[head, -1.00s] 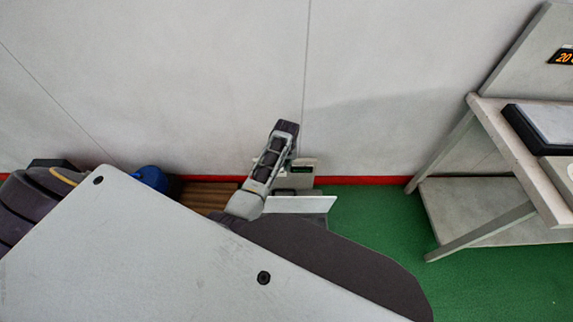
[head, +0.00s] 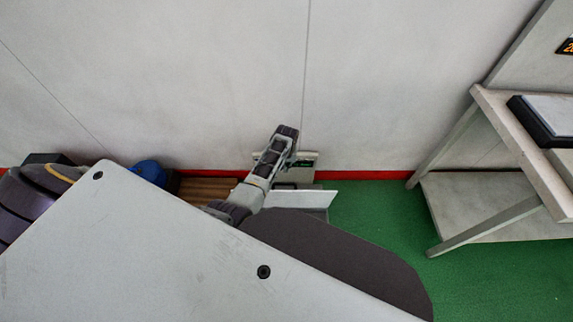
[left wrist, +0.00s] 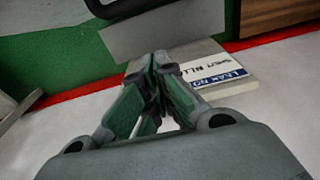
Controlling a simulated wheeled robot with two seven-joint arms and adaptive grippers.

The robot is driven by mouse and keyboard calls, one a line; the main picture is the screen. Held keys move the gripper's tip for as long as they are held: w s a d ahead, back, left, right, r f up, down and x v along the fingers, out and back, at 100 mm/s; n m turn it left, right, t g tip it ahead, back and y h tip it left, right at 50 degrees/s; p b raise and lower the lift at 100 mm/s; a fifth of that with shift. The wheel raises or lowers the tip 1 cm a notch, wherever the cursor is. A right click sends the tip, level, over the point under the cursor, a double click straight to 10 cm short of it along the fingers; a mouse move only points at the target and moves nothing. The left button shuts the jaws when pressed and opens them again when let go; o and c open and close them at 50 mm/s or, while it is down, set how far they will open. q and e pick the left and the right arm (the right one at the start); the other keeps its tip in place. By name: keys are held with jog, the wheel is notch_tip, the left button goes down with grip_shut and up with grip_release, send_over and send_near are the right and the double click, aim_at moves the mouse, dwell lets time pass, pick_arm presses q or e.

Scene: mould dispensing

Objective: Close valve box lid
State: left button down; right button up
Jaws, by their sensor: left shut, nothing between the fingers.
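The valve box (head: 305,176) stands low against the wall in the head view, partly hidden by my left arm. A pale flat panel (head: 308,199), which looks like its lid, stands out from its front side, open. My left gripper (head: 291,160) is over the box by the wall, its fingertips hard to make out in the head view. In the left wrist view my left gripper (left wrist: 157,62) is shut and empty, its tips in front of a grey labelled plate (left wrist: 232,92). Whether they touch it I cannot tell. A bare grey panel (left wrist: 160,36) lies beyond the tips. My right gripper is not in view.
A brown slatted wooden thing (head: 207,190) and a blue rounded object (head: 149,172) sit left of the box. A table (head: 520,150) with a lower shelf stands at the right. Green floor (head: 375,212) is clear between box and table.

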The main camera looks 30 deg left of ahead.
pick_arm(q)
jog(key=shift+s+d+f, duration=0.25)
jog(key=shift+s, duration=0.35)
jog(key=shift+s+d+f, duration=0.2)
jog(key=shift+s+d, duration=0.1)
jog(key=shift+s, duration=0.25)
jog(key=shift+s+d+f, duration=0.25)
jog(key=shift+s, duration=0.35)
